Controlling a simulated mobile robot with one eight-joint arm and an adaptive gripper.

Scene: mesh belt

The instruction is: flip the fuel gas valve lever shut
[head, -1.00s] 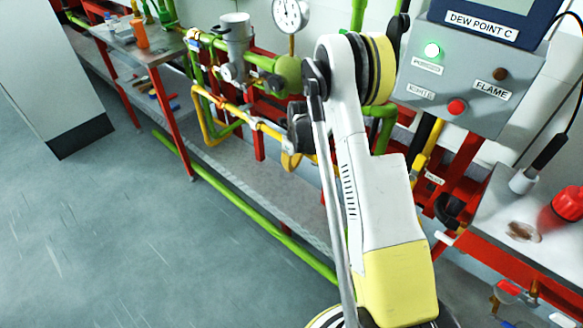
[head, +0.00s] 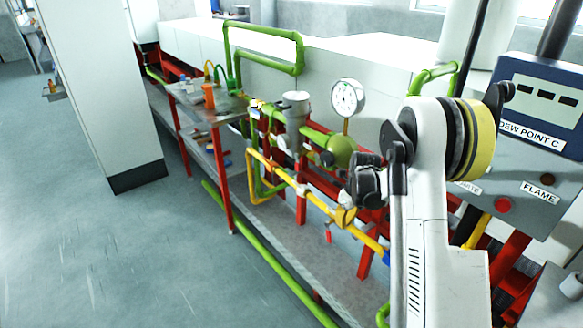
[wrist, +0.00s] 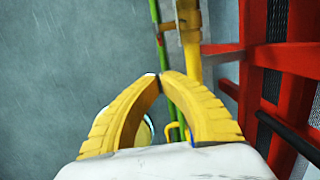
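The yellow gas pipe (head: 318,202) runs low along the rack in the head view, left of my arm. A brass-coloured valve body (head: 345,217) sits on it, and a small red lever (head: 328,233) hangs down near it. I cannot read a label on this valve. In the wrist view, my gripper (wrist: 161,77) has two yellow fingers whose tips meet, with nothing seen between them. A yellow pipe (wrist: 192,65) with a side stub is beyond the fingertips, slightly right. The fingers cannot be made out in the head view.
Red frame bars (wrist: 268,55) stand close on the right in the wrist view. A gauge (head: 347,98) and green vessel (head: 341,151) are above the yellow pipe. A control box (head: 530,150) is right of my arm. The grey floor (head: 130,260) at left is clear.

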